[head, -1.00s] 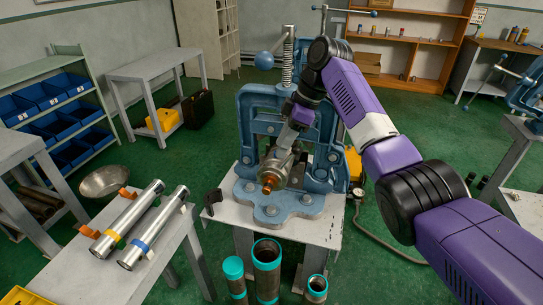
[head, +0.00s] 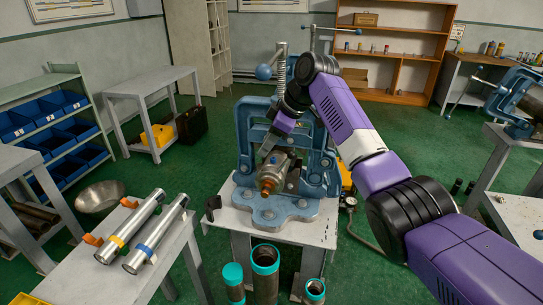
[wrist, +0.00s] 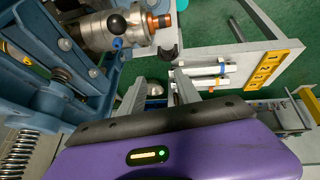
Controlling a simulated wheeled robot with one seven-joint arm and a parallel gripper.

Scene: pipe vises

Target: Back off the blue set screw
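A blue vise (head: 325,165) stands on a white table and holds a metal cylinder with a copper-coloured end (head: 266,186). In the wrist view the metal cylinder (wrist: 95,32) lies at the upper left. A small blue part with a black ball, likely the blue set screw (wrist: 118,42), sits on its near side. In the head view my gripper (head: 266,150) is beside the vise.
Two metal pipes (head: 155,235) lie on a grey bench at the left. Several teal-rimmed pipes (head: 265,262) stand in front of the vise table (head: 310,232). The vise frame and its tall spring (head: 281,72) are close to my arm.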

